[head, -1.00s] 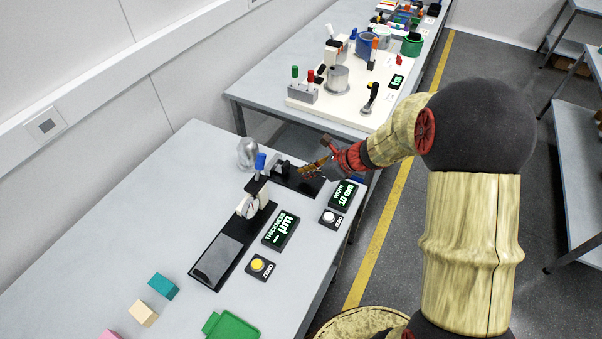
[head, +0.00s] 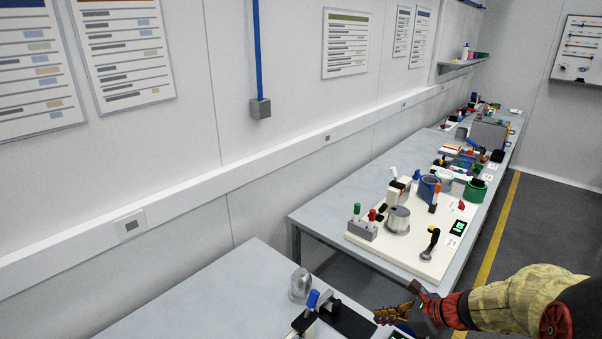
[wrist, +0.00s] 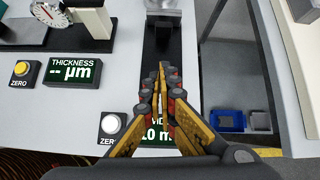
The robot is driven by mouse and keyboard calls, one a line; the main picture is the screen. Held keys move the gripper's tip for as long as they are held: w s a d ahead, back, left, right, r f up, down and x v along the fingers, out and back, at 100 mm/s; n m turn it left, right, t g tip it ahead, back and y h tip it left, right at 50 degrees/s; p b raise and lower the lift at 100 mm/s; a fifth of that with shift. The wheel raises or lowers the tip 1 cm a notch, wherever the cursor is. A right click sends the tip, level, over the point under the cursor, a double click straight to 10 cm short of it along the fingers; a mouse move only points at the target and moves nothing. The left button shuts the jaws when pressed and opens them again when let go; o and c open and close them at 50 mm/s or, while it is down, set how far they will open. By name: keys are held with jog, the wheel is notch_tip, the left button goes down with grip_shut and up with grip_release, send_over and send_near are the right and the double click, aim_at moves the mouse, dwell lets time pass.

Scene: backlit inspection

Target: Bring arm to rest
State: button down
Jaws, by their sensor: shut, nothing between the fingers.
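My gripper (head: 392,316) is at the lower right of the head view, over the right edge of the near table (head: 215,285). In the wrist view my gripper (wrist: 162,72) shows with its yellow fingers together and nothing between them. It is above the black base (wrist: 160,45) of the width gauge. The width display (wrist: 158,138) is partly hidden behind the fingers. The thickness display (wrist: 73,70) stands to the left and reads dashes and µm.
A white button (wrist: 111,123) and a yellow button (wrist: 22,68) are on the near table. A blue tray (wrist: 226,120) shows right of the fingers. A second table with a white board (head: 405,250) of instruments stands beyond. A yellow line (head: 497,232) marks the floor at right.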

jog(key=s+n, duration=0.1)
jog(key=s+f+n+g, duration=0.1)
jog(key=s+n, duration=0.1)
jog(key=s+a+f+n, duration=0.1)
jog(key=shift+s+g, duration=0.4)
jog(key=s+a+r+n+g+h, duration=0.1)
jog(key=s+r+n+h, duration=0.2)
jog(key=s+r+n, duration=0.45)
jog(key=s+a+r+n+g+h, duration=0.15)
jog(key=s+r+n, duration=0.25)
jog(key=s+n, duration=0.5)
notch_tip(320, 180, up, 9)
jog(key=s+a+n+t+h, duration=0.2)
jog(key=n+t, duration=0.1)
jog(key=n, duration=0.2)
jog(key=shift+a+t, duration=0.35)
jog(key=shift+f, duration=0.1)
jog(key=shift+d, duration=0.1)
